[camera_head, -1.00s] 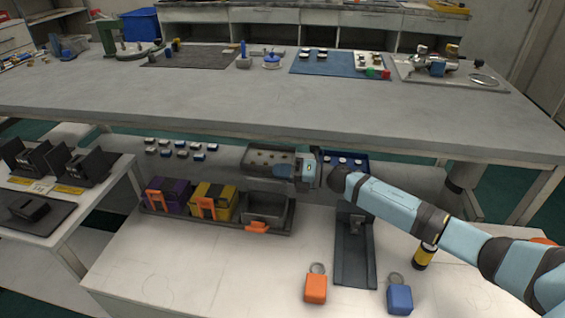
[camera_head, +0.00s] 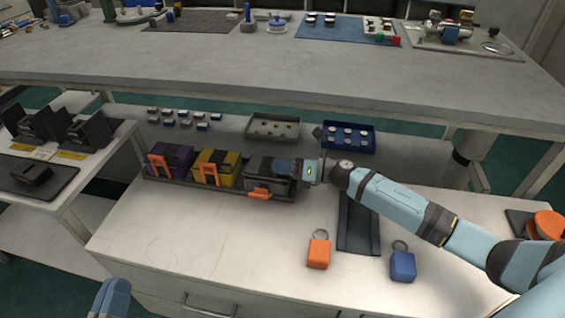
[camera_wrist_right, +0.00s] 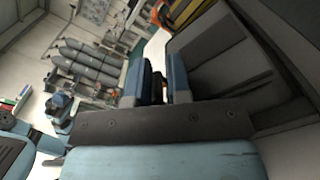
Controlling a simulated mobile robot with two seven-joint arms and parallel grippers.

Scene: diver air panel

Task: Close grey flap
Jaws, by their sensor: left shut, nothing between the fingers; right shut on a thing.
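The grey box (camera_head: 262,180) is the right-hand one of three boxes in a dark tray, with an orange latch (camera_head: 259,194) at its front. My right gripper (camera_head: 291,169) is at the box's right side, its fingers close together. In the right wrist view the blue fingers (camera_wrist_right: 166,88) are beside a large dark grey panel (camera_wrist_right: 225,60), and a thin dark edge shows between them. It looks like the grey flap, but the fingers partly hide it. My left gripper (camera_head: 112,298) shows only as a blue tip at the bottom left, shut and away from the boxes.
A purple box (camera_head: 172,160) and a yellow box (camera_head: 218,168) with orange latches stand left of the grey one. An orange tag (camera_head: 318,253), a blue tag (camera_head: 402,265) and a dark stand (camera_head: 358,228) lie in front.

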